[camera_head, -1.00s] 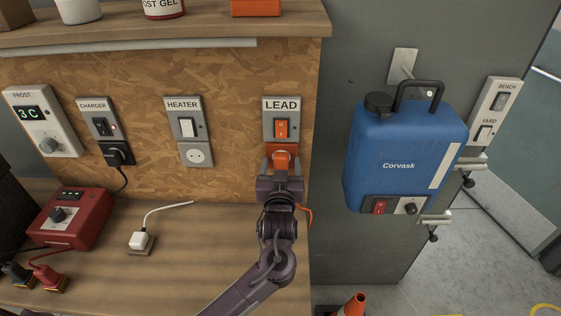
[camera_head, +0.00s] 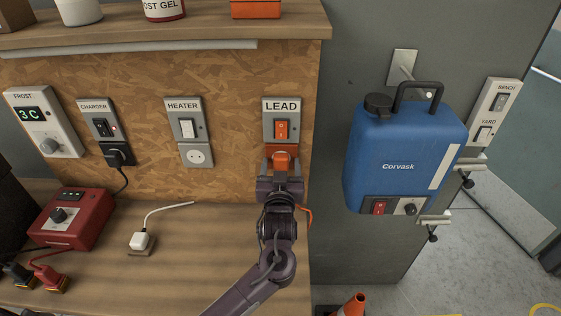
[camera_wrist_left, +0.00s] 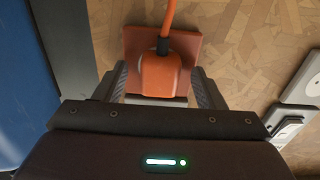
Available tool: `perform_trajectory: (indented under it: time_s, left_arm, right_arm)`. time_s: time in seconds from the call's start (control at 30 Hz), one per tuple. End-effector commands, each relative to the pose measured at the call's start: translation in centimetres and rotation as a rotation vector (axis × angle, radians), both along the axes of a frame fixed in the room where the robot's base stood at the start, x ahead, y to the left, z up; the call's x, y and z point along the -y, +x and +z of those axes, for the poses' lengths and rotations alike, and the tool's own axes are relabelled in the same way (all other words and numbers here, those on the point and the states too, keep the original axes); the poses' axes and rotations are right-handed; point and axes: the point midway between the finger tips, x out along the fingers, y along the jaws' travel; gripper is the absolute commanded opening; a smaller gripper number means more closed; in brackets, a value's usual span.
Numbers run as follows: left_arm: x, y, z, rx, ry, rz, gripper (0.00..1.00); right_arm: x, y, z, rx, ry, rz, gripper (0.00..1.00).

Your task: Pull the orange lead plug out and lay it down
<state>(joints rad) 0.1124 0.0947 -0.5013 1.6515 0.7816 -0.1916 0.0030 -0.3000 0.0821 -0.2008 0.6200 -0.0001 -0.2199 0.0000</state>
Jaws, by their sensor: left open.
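The orange lead plug (camera_head: 281,158) sits in the socket under the LEAD switch plate (camera_head: 282,122) on the chipboard panel. In the left wrist view the plug (camera_wrist_left: 162,74) stands against an orange-brown square plate (camera_wrist_left: 186,49), with its orange cord (camera_wrist_left: 169,18) running off the top. My left gripper (camera_head: 281,165) is at the plug from the front. In the left wrist view its fingers (camera_wrist_left: 160,84) stand on either side of the plug, open, with no clear grip on it. The orange cord (camera_head: 308,214) shows beside my wrist. My right gripper is not in view.
The HEATER switch and socket (camera_head: 196,154) and the CHARGER switch with a black plug (camera_head: 117,154) are to the left. A white plug (camera_head: 141,240) and a red box (camera_head: 72,219) are on the bench. A blue tank (camera_head: 400,150) hangs at the right. Bare bench lies left of my arm.

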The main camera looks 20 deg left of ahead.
Motion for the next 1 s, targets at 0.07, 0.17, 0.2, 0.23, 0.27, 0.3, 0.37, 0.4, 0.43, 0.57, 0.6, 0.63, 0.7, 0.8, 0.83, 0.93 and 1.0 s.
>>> perform_trajectory:
  time_s: [0.07, 0.17, 0.2, 0.23, 0.27, 0.3, 0.37, 0.4, 0.43, 0.57, 0.6, 0.63, 0.7, 0.8, 0.83, 0.93, 1.0]
  left_arm:
    - [0.02, 0.0, 0.03, -0.001, 0.0, 0.0, 0.64]
    - [0.02, 0.0, 0.0, 0.0, 0.0, 0.0, 0.64]
    - [0.02, 0.0, 0.0, 0.0, 0.0, 0.0, 0.64]
    - [0.02, 0.0, 0.0, 0.0, 0.0, 0.0, 0.64]
    - [0.02, 0.0, 0.0, 0.0, 0.0, 0.0, 0.6]
    - [0.02, 0.0, 0.0, 0.0, 0.0, 0.0, 0.54]
    - [0.02, 0.0, 0.0, 0.0, 0.0, 0.0, 0.47]
    - [0.02, 0.0, 0.0, 0.0, 0.0, 0.0, 0.41]
    - [0.02, 0.0, 0.0, 0.0, 0.0, 0.0, 0.37]
    - [0.02, 0.0, 0.0, 0.0, 0.0, 0.0, 0.2]
    - [0.02, 0.0, 0.01, 0.0, 0.0, 0.0, 0.15]
    - [0.02, 0.0, 0.01, 0.0, 0.0, 0.0, 0.11]
    - [0.02, 0.0, 0.01, 0.0, 0.0, 0.0, 0.02]
    - [0.04, -0.03, 0.05, 0.001, 0.0, -0.001, 0.0]
    - [0.05, -0.08, 0.07, 0.001, 0.0, -0.001, 0.0]
    - [0.16, -0.38, 0.12, 0.001, -0.001, -0.001, 0.0]
    - [0.24, -0.67, 0.1, 0.001, 0.0, -0.001, 0.0]
  right_arm:
    - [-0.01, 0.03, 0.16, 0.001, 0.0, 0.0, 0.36]
    - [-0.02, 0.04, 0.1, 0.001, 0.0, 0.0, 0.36]
    - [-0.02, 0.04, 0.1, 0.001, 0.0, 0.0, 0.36]
    - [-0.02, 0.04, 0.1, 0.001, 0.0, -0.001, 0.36]
    - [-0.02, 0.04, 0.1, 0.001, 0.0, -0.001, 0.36]
    - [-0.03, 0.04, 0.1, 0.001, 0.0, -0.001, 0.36]
    - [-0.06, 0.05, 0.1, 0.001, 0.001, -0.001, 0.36]
    - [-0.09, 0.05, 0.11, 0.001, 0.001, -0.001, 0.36]
    - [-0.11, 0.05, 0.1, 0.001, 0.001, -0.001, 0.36]
    - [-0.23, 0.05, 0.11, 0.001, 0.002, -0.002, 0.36]
    - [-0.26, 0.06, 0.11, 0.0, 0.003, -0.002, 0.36]
    - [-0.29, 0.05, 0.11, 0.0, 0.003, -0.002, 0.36]
    - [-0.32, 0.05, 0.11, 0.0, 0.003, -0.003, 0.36]
    - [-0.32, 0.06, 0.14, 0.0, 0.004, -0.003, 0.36]
    - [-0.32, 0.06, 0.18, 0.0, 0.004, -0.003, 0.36]
    - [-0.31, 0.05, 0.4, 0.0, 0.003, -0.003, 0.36]
    - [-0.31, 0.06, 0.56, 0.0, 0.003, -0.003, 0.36]
